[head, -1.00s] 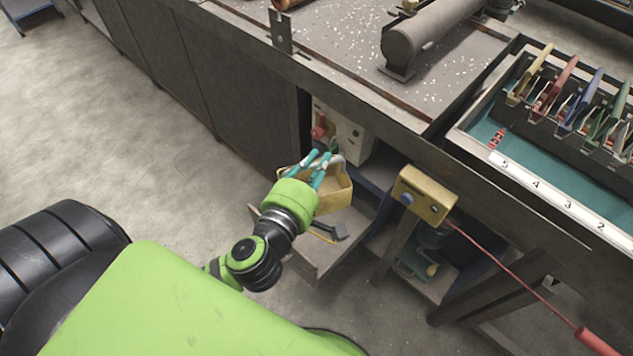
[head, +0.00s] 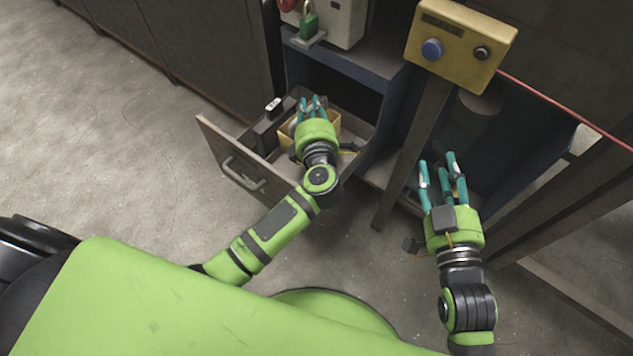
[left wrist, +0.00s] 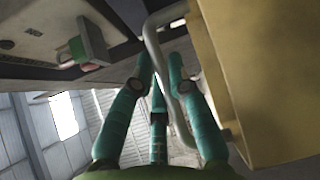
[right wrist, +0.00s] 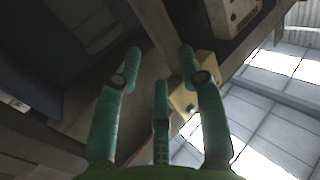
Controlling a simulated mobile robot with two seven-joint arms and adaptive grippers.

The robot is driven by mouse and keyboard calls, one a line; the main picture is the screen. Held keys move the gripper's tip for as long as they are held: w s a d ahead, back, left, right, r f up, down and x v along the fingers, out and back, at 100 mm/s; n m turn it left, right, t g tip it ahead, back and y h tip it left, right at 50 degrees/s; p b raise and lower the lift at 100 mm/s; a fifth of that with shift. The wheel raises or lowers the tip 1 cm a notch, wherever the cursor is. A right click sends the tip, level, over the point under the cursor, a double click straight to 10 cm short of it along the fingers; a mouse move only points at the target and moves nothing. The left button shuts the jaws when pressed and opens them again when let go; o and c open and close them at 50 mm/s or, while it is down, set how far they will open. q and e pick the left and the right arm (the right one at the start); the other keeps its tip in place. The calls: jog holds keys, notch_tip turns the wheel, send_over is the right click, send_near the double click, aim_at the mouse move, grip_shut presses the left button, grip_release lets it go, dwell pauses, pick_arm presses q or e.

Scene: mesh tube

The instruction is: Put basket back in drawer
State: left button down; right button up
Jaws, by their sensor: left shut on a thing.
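The yellow basket (head: 287,138) is inside the open drawer (head: 222,152), partly hidden behind my left gripper. My left gripper (head: 312,104) is over the drawer with its teal fingers shut on the basket's grey handle. In the left wrist view the fingers (left wrist: 160,75) close around the handle (left wrist: 153,40), and the basket's yellow wall (left wrist: 265,80) fills the right side. Whether the basket rests on the drawer floor I cannot tell. My right gripper (head: 440,168) is open and empty in front of the cabinet, right of the drawer. Its fingers (right wrist: 155,65) are spread in the right wrist view.
A yellow button box (head: 460,45) stands on a post (head: 412,145) between my two grippers. A green padlock (head: 308,24) hangs above the drawer. A small black object (head: 273,107) lies at the drawer's left side. The grey floor at left is clear.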

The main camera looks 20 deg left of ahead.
pick_arm(q)
jog(key=f+b, duration=0.1)
jog(key=w+f, duration=0.1)
jog(key=d+f+b, duration=0.1)
jog(key=f, duration=0.1)
jog(key=shift+w+f+b, duration=0.1)
jog(key=shift+w+b, duration=0.25)
jog(key=shift+w+d, duration=0.1)
jog(key=shift+d, duration=0.05)
pick_arm(e)
jog(key=r, duration=0.1)
jog(key=s+r+t, duration=0.1)
jog(key=r, duration=0.1)
jog(key=s+r+t+y, duration=0.1)
jog(key=r, duration=0.1)
jog(key=shift+s+d, duration=0.1)
jog(key=shift+d, duration=0.05)
